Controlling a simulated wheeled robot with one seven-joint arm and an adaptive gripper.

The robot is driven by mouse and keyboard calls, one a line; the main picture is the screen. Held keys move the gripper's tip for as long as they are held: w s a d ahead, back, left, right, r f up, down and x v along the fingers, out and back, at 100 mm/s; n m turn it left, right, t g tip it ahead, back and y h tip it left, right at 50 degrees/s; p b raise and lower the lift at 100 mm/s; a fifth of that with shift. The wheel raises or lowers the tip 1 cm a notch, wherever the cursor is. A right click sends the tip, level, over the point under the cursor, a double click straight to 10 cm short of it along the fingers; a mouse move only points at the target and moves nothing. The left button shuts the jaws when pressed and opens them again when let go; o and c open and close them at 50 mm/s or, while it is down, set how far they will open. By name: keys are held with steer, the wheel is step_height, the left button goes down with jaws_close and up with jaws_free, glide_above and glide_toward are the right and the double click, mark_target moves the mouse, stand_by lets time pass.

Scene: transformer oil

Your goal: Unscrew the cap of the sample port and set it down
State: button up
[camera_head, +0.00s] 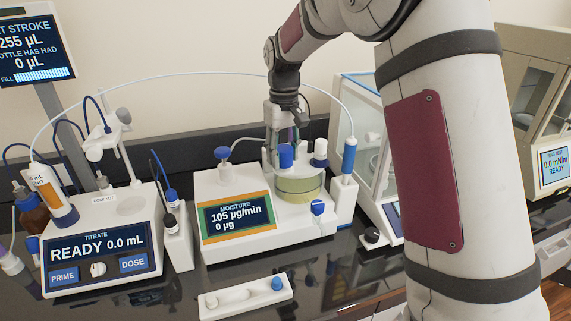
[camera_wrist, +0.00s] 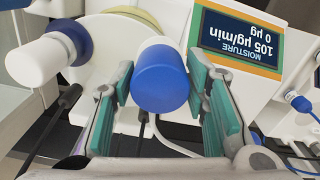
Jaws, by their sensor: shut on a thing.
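The titration vessel (camera_head: 297,190) stands on the moisture unit, a clear glass pot with yellowish liquid. A blue cap (camera_head: 286,156) is at its top, and fills the middle of the wrist view (camera_wrist: 161,80). A white neck (camera_wrist: 150,45) shows behind the cap there; I cannot tell whether the cap still touches it. My gripper (camera_head: 284,140) comes down from above, and its teal-padded fingers (camera_wrist: 166,85) stand on both sides of the cap, shut on it. To the right of the cap is a white stopper (camera_head: 320,148) with a blue collar.
A white tray (camera_head: 240,298) with shallow seats and a blue piece (camera_head: 277,283) lies on the dark bench in front. The moisture display (camera_head: 238,217) reads 105 µg/min. A titrator (camera_head: 105,245) stands left. A tube arches overhead. A glass-sided cabinet (camera_head: 365,125) stands behind right.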

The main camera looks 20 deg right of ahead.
steer(key=shift+r, duration=1.1)
steer(key=shift+r, duration=1.9)
